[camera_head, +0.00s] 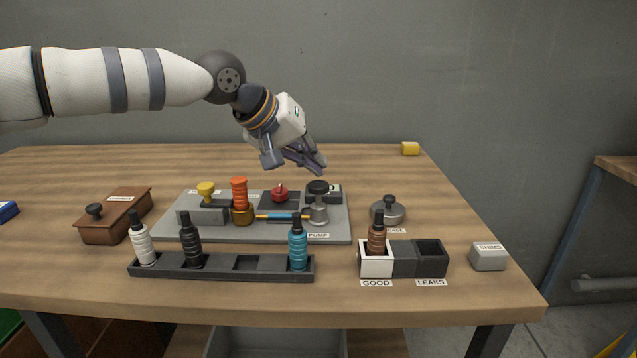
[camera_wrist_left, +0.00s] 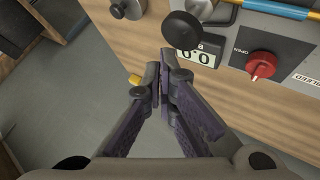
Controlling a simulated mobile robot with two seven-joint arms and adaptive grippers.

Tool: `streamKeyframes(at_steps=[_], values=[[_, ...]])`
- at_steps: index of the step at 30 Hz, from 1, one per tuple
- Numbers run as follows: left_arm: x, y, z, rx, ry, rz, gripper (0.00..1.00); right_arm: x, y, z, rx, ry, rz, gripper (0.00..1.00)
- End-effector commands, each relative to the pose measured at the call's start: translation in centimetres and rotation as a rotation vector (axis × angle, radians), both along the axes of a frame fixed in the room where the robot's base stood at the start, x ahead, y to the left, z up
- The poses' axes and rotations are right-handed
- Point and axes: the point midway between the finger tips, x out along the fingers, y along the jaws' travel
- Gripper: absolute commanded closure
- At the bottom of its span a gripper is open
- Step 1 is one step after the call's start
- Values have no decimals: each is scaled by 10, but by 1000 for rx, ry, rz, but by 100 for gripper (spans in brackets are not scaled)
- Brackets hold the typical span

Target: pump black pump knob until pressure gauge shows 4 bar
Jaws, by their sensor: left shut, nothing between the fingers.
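The black pump knob (camera_head: 318,187) stands on a silver pump cylinder (camera_head: 318,211) at the right end of the grey board, behind the label "PUMP". My left gripper (camera_head: 321,168) is shut and empty, above and behind the knob. In the left wrist view, the knob (camera_wrist_left: 183,30) is just beyond the closed fingertips (camera_wrist_left: 162,56), with a gap between them in the picture. The pressure gauge (camera_head: 334,194) is partly hidden behind the knob in the head view. In the left wrist view, its display (camera_wrist_left: 194,57) appears to read 0.0. My right gripper is not in view.
A red dial (camera_head: 280,194), an orange ribbed bottle (camera_head: 239,193) and a yellow knob (camera_head: 206,189) share the grey board (camera_head: 260,237). A dark bottle rack (camera_head: 220,268) stands in front. GOOD and LEAKS bins (camera_head: 403,260) stand front right. The table behind the board is clear.

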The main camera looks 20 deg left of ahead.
Motion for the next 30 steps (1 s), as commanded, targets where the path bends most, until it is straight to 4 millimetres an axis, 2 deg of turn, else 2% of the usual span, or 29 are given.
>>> streamKeyframes(at_steps=[6,30], values=[[0,0,-9,-1,2,0,100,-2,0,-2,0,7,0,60],[0,0,-14,-1,2,1,100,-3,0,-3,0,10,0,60]])
